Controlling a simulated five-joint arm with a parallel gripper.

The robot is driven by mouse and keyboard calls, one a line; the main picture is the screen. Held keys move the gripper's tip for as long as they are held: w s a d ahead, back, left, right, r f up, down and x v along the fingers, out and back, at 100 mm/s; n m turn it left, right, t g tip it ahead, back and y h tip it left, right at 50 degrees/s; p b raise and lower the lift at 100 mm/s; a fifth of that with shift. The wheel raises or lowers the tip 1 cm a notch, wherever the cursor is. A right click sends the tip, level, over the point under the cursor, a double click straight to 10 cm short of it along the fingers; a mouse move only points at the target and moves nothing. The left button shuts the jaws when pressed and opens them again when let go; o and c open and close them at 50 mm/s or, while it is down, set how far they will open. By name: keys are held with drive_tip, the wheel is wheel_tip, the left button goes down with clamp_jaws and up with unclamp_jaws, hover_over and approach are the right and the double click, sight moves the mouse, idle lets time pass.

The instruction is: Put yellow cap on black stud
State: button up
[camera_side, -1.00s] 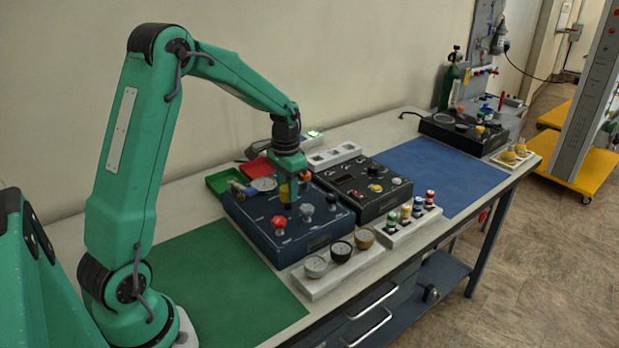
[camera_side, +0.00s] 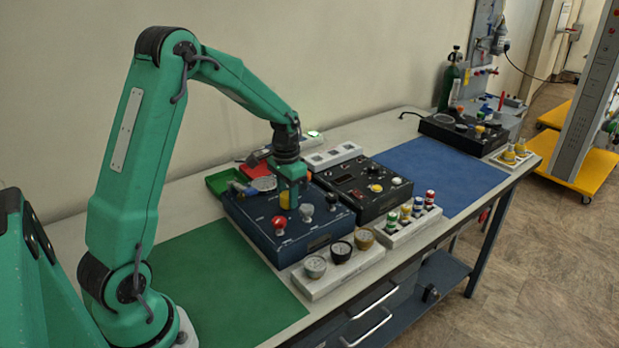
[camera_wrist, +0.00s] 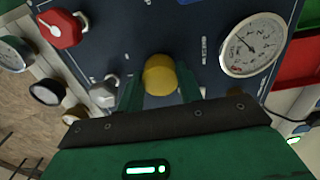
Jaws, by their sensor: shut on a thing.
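The yellow cap (camera_wrist: 160,75) is between the fingers of my gripper (camera_wrist: 158,90) in the wrist view, and the gripper is shut on it. In the side view the yellow cap (camera_side: 285,198) shows beside my gripper (camera_side: 291,200), low over the dark blue panel box (camera_side: 262,226). The black stud is not visible; the cap and fingers cover the panel there. I cannot tell whether the cap touches the panel.
A red knob (camera_side: 279,224) and grey knobs (camera_side: 307,212) stand close by on the panel. A gauge (camera_wrist: 252,45) is beside the cap. A white rack with gauges (camera_side: 341,262) stands in front. The green mat (camera_side: 220,280) is clear.

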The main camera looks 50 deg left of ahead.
drive_tip(key=shift+f, duration=0.45)
drive_tip(key=o, duration=1)
drive_tip(key=shift+o, duration=0.2)
drive_tip(key=shift+r, duration=3.95)
